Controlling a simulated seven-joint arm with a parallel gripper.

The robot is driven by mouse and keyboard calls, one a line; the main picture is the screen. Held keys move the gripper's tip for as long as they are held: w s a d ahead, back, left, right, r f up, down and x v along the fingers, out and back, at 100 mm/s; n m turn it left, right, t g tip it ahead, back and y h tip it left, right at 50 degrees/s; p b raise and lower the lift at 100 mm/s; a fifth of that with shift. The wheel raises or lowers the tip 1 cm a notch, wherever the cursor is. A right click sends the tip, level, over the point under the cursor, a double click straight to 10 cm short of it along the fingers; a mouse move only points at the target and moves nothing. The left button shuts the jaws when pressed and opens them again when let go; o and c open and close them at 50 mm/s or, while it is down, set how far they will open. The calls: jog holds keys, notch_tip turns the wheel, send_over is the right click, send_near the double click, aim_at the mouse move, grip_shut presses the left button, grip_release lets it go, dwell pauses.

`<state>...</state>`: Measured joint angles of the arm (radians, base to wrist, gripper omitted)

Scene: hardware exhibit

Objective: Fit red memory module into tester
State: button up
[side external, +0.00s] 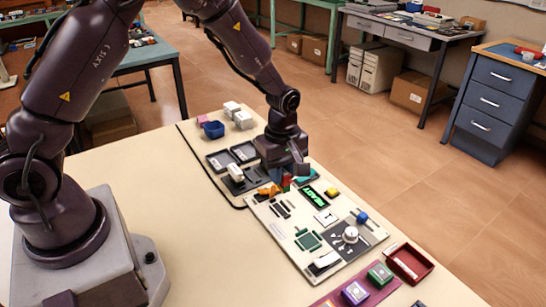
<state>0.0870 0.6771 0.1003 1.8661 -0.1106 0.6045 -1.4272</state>
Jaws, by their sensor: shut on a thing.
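My gripper (287,172) points down over the far left corner of a pale panel board (263,213), beside a green lit display (315,197). It is shut on a small red piece (286,184), which looks like the red memory module. The red piece is low, close to the board; whether it touches a slot cannot be told. The fingers and wrist hide much of this corner. I cannot clearly tell which part of the board is the tester. Small dark slots or strips (280,209) lie on the board just in front of the gripper.
Orange pieces (268,190) and a teal-edged part (309,176) sit close around the gripper. Dark trays (218,161) with a white block (235,172) lie to the left. A white knob (350,235) and a red tray (410,262) are nearer. The left tabletop is clear.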

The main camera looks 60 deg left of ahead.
jog(key=shift+a+f+n, duration=0.1)
jog(key=shift+f+n, duration=0.2)
jog(key=shift+f, duration=2.9)
jog(key=shift+f, duration=0.6)
jog(key=o, duration=1.3)
jog(key=shift+r, duration=3.75)
